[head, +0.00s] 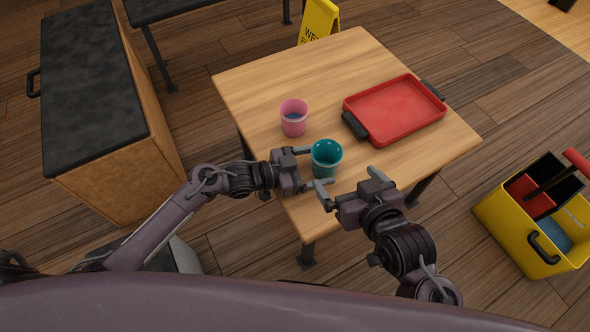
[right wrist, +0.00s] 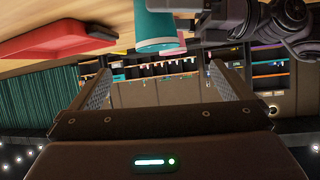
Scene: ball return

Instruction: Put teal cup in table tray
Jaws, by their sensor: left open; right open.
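The teal cup (head: 326,160) stands upright near the front edge of the table (head: 275,85). It also shows at the top of the right wrist view (right wrist: 158,28). My left gripper (head: 308,168) is open at the cup's left side, its fingers close around the cup; contact is unclear. My right gripper (head: 349,188) is open and empty, just in front and to the right of the cup. The red tray (head: 397,110) with dark handles lies on the table's right side and looks empty; its edge shows in the right wrist view (right wrist: 60,38).
A pink cup (head: 293,120) stands behind and left of the teal cup. A yellow mop bucket (head: 520,225) is on the floor at right. A yellow wet-floor sign (head: 318,20) stands behind the table. A dark-topped cabinet (head: 85,90) is at left. The table's back left is clear.

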